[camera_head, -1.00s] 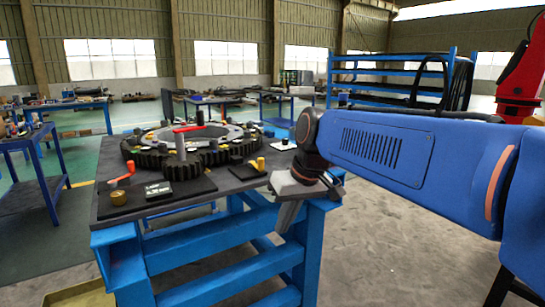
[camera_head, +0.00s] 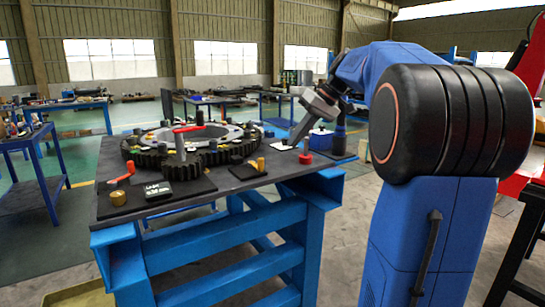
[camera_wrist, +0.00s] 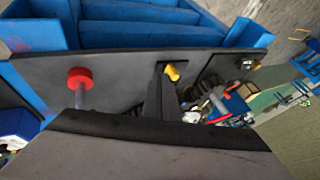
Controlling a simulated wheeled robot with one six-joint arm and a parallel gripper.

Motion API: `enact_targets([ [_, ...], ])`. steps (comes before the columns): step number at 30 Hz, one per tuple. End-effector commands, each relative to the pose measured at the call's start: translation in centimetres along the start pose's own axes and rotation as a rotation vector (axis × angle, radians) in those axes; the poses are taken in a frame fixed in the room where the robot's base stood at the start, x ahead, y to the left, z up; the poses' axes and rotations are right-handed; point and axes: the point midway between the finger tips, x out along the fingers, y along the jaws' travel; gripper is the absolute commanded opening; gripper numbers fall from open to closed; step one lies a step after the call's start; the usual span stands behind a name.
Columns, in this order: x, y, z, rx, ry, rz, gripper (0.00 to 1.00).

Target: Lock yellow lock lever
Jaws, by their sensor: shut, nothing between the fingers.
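A small yellow piece (camera_head: 260,163), which looks like the yellow lock lever, stands on a dark plate near the front right of the table. In the wrist view the yellow piece (camera_wrist: 173,73) shows just right of my fingers, in part behind them. My gripper (camera_head: 292,143) is tilted, pointing down and left over the table's right end, apart from the yellow piece in the head view. In the wrist view my gripper (camera_wrist: 157,70) is shut and empty, with its body covering the lower part of the picture.
A red-topped peg (camera_head: 305,158) stands near the table's right edge. A large dark gear ring (camera_head: 205,157) with a red lever (camera_head: 187,128) fills the middle of the table (camera_head: 230,187).

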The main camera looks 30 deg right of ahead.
Motion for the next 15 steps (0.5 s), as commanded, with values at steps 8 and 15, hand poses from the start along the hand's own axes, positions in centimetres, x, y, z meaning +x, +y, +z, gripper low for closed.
enact_targets([
  [8, -1.7, 2.6, -2.1, -0.022, 0.027, -0.035, 0.0],
  [15, -1.8, 2.7, -2.2, -0.025, 0.028, -0.039, 0.0],
])
